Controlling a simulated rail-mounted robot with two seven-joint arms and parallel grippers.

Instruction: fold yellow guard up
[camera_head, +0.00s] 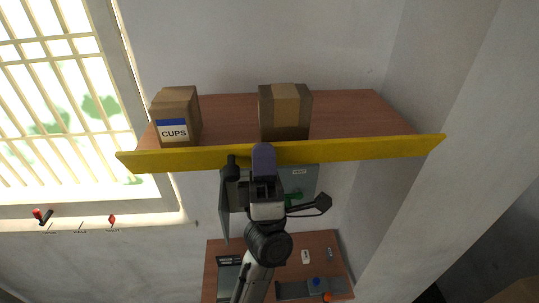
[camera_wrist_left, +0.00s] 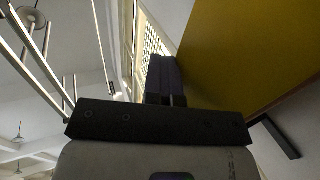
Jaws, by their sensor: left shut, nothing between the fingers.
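The yellow guard (camera_head: 375,149) is a long flat board along the front edge of the wooden shelf in the head view. In the left wrist view the guard (camera_wrist_left: 245,45) fills the upper right, close beside the fingers. My left gripper (camera_head: 263,152) overlaps the guard's middle in the head view, and its arm comes up from below. In the left wrist view its dark fingers (camera_wrist_left: 165,82) are together with nothing between them. I cannot tell whether they touch the guard. The gripper hides a small middle part of the guard. My right gripper is not in view.
The shelf (camera_head: 225,112) carries a CUPS box (camera_head: 175,115) and a taped carton (camera_head: 285,111) behind the guard. A grey-green panel (camera_head: 303,180) is below it. A lower wooden surface (camera_head: 318,244) holds small parts. A barred window (camera_head: 55,95) is at left.

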